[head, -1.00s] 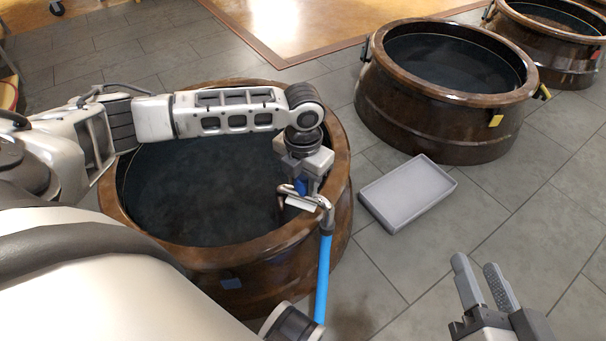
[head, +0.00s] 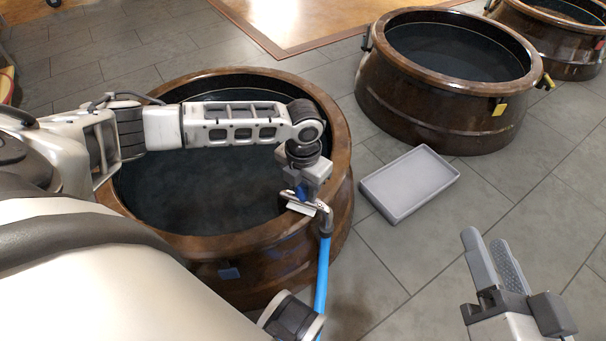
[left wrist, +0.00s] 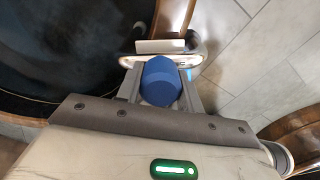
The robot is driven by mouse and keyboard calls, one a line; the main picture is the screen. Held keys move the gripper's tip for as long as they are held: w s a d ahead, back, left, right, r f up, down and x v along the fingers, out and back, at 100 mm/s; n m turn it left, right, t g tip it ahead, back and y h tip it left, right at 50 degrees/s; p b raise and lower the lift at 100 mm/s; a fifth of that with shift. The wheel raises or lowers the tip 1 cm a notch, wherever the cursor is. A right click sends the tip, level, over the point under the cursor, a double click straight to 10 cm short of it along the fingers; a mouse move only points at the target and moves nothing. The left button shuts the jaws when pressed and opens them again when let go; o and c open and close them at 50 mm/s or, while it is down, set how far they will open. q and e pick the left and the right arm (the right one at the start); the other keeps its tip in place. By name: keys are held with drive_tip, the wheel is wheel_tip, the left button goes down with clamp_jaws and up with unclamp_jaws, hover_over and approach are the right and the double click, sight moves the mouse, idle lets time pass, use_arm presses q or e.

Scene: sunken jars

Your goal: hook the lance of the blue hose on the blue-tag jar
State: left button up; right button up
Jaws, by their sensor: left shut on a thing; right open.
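The blue-tag jar (head: 216,250) is the near brown jar with dark contents, its small blue tag (head: 229,272) on the near outer wall. My left gripper (head: 302,192) is shut on the blue grip of the lance (head: 325,214) at the jar's right rim. The lance's bent metal end shows beside the rim; I cannot tell whether it touches. The blue hose (head: 322,272) hangs from it down outside the jar. In the left wrist view the blue grip (left wrist: 161,82) sits between the fingers, with a bent metal tube behind. My right gripper (head: 490,262) is open and empty over the floor.
A grey tray (head: 372,204) lies on the tiles right of the near jar. A yellow-tag jar (head: 425,115) stands behind it, and another jar (head: 550,50) with a red tag is at the far right.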

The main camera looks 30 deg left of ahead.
use_arm(q)
drive_tip(key=shift+w+r, duration=0.1)
drive_tip(key=shift+r, duration=0.05)
drive_tip(key=shift+f, duration=0.2)
drive_tip(key=shift+f, duration=0.45)
drive_tip(key=shift+f+p, duration=0.3)
idle(0.3)
drive_tip(key=o, duration=1.7)
drive_tip(key=shift+o, duration=0.2)
